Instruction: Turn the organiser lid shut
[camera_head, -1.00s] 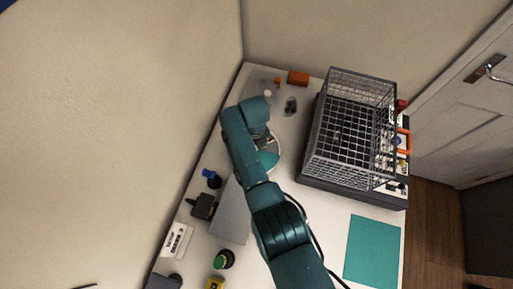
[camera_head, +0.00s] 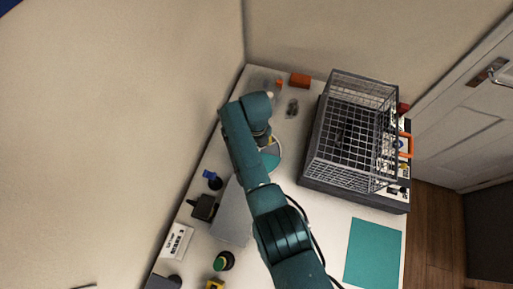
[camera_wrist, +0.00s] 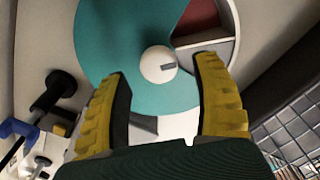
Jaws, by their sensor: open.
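The organiser is round and pale, with a teal lid (camera_wrist: 115,35) that has a wedge cut out of it. A white round knob (camera_wrist: 158,64) with a grey pointer mark stands at the lid's middle. Through the cut-out at upper right in the wrist view, a dark red compartment and a grey one (camera_wrist: 208,50) show. My gripper (camera_wrist: 163,72) is open, its yellow fingertips on either side of the knob in the picture and apart from it. I cannot tell their height over it. In the head view my arm covers much of the organiser, and part of the teal lid (camera_head: 270,160) shows.
A wire basket (camera_head: 352,130) on a dark base stands to the right. A blue-topped part (camera_head: 211,178), a black adapter (camera_head: 204,207) and a green button (camera_head: 223,261) lie left. A teal mat (camera_head: 373,252) lies at front right.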

